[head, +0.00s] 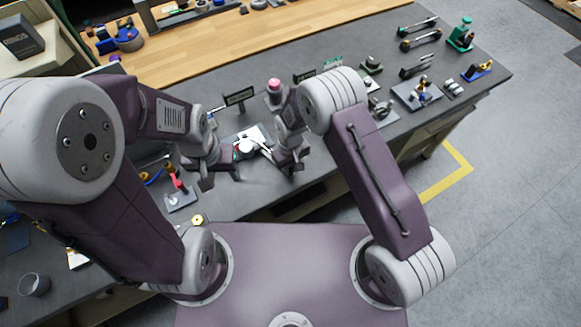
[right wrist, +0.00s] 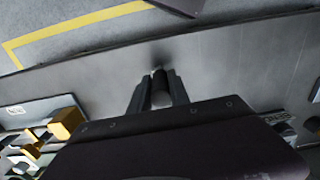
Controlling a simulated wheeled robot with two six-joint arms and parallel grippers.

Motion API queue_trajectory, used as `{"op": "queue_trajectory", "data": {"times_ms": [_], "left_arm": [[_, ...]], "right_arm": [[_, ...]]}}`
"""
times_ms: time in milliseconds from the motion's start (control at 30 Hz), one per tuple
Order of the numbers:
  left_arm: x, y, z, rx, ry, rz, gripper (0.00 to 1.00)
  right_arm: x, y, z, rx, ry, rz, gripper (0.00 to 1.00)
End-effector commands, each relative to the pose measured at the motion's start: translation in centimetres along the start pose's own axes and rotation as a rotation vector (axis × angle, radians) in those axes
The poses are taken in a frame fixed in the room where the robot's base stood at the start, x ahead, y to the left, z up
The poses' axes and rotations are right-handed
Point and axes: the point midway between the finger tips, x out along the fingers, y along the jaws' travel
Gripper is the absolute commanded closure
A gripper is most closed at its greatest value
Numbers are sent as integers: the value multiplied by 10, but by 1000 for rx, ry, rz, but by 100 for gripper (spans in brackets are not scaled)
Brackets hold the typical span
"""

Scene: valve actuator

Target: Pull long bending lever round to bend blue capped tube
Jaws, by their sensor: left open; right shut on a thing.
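The tube bender (head: 246,147), with a white round part and a pale base plate, sits on the dark bench top between my two grippers. My right gripper (head: 290,162) is at its right side, shut on the lever's end. In the right wrist view a grey rod-like piece (right wrist: 160,94), seemingly the long bending lever, sits between the two dark fingers. Most of the lever is hidden by my gripper and wrist. My left gripper (head: 217,177) is open and empty, left of and in front of the bender. The blue capped tube cannot be made out clearly.
A pink-topped item (head: 274,86) stands behind the bender, with a dark sign (head: 239,97) to its left. Several fixtures stand on the right of the bench. A small board with a red part (head: 179,190) lies at the left. The bench's front edge is close to both grippers.

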Motion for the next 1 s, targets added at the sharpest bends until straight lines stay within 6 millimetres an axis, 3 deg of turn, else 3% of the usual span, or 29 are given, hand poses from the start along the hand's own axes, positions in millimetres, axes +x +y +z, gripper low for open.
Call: {"op": "queue_trajectory", "data": {"times_ms": [933, 967, 1000], "left_arm": [[4, 0, 0, 0, 0, 0, 51], [4, 0, 0, 0, 0, 0, 51], [4, 0, 0, 0, 0, 0, 51]], "right_arm": [[-1, -9, 1, 0, 3, 0, 100], [-1, -9, 1, 0, 3, 0, 72], [-1, -9, 1, 0, 3, 0, 60]]}}
